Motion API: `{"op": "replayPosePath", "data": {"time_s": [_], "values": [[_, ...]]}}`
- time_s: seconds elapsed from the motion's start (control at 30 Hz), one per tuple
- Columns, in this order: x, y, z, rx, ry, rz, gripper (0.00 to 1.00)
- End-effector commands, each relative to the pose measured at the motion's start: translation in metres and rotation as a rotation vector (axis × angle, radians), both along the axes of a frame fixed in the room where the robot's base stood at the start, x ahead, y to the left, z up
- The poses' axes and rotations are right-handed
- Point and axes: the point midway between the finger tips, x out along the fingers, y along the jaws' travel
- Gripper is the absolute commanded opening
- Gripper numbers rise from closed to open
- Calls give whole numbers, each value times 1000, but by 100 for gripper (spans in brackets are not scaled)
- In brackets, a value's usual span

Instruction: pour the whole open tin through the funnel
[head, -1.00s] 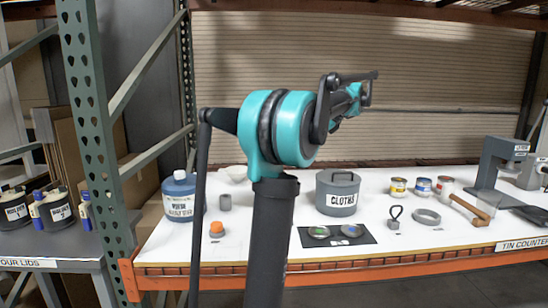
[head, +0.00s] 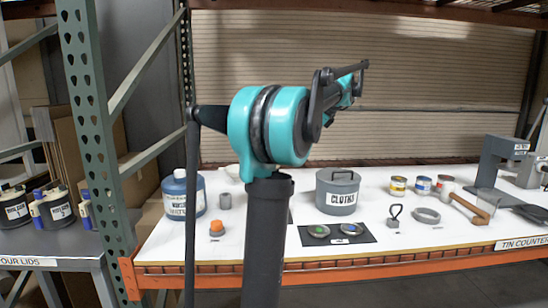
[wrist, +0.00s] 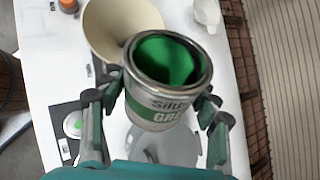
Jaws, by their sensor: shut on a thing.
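In the wrist view, my gripper (wrist: 160,98) is shut on an open tin (wrist: 157,112) with a silver rim and a white and green label. Green colorant shows inside its mouth; its depth is unclear. A wide cream funnel-like bowl (wrist: 98,30) is just beyond the tin, partly covered by the tin's rim. Its outlet and what lies under it are hidden. I cannot tell whether tin and bowl touch. In the head view my arm's links cover the middle, and I cannot make out the held tin there.
The grey CLOTHS canister (head: 338,194) stands on the white counter. A black mat (head: 308,238) with two round lids lies in front. Small tins (head: 398,186) stand right. A white jug (wrist: 206,12) shows in the wrist view.

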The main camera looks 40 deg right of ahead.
Motion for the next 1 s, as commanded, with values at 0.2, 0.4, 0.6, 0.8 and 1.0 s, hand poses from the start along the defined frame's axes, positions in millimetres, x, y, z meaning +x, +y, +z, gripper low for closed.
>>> {"op": "replayPosePath", "data": {"time_s": [0.2, 0.4, 0.6, 0.8, 1.0], "values": [[1, 3, 2, -26, 12, 0, 23], [2, 5, 3, -50, 26, 1, 23], [3, 6, 4, -70, 37, 1, 23], [4, 7, 5, -88, 45, 0, 23], [4, 7, 6, -105, 55, 1, 23]]}}
